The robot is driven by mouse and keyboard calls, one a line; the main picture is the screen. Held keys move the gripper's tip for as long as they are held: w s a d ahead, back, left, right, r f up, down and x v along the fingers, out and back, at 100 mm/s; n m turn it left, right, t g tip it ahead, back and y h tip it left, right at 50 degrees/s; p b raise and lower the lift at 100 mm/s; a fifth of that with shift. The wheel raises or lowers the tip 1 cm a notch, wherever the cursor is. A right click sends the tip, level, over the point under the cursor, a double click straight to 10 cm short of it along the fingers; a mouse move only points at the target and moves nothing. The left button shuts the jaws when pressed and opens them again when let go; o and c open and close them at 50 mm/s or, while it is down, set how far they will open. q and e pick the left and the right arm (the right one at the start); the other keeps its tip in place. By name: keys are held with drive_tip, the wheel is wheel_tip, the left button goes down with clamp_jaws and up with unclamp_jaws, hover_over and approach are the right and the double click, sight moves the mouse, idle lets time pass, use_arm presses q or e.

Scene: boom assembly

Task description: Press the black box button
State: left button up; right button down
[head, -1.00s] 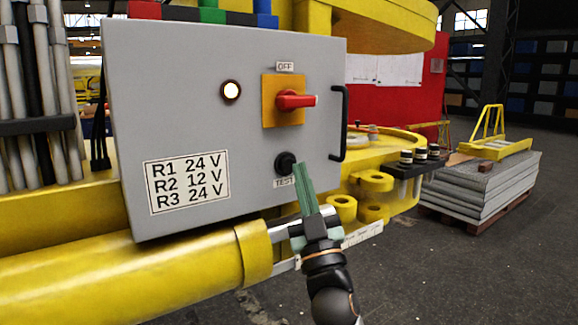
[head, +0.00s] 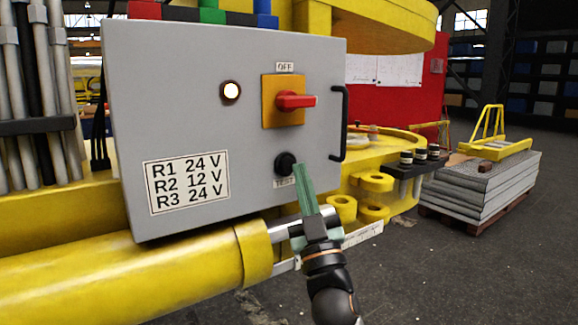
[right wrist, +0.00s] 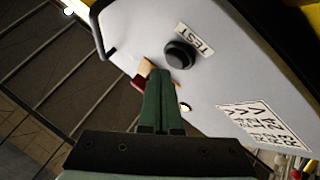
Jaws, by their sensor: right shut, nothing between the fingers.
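The black button (head: 286,163) sits low on the front of the grey control box (head: 200,100), above a TEST label (head: 285,182). In the right wrist view the black button (right wrist: 181,54) stands out round from the grey panel, just beyond the fingertips. My right gripper (head: 300,168) is shut and empty, its green fingers together. Its tips are just right of the button in the head view. In the right wrist view the shut fingers (right wrist: 160,75) point toward the panel, a little left of and below the button. I cannot tell whether they touch the panel. My left gripper is not in view.
The box also carries a lit round lamp (head: 231,90), a red switch (head: 296,101) marked OFF and a black handle (head: 340,123) on its right side. A yellow cylinder (head: 130,279) runs below the box. Grey stacked slabs (head: 482,180) lie at the right.

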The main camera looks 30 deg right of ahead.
drive_tip(key=shift+w, duration=0.15)
idle(0.5)
drive_tip(key=shift+w, duration=0.3)
drive_tip(key=shift+w+b, duration=0.35)
drive_tip(key=shift+w, duration=0.1)
idle(0.7)
idle(0.3)
drive_tip(key=shift+s+p, duration=0.3)
drive_tip(key=shift+s, duration=0.6)
drive_tip(key=s, duration=0.3)
drive_tip(key=s+p, duration=0.1)
drive_tip(key=s, duration=0.1)
drive_tip(key=shift+d, duration=0.25)
drive_tip(key=shift+f, duration=0.1)
idle(0.4)
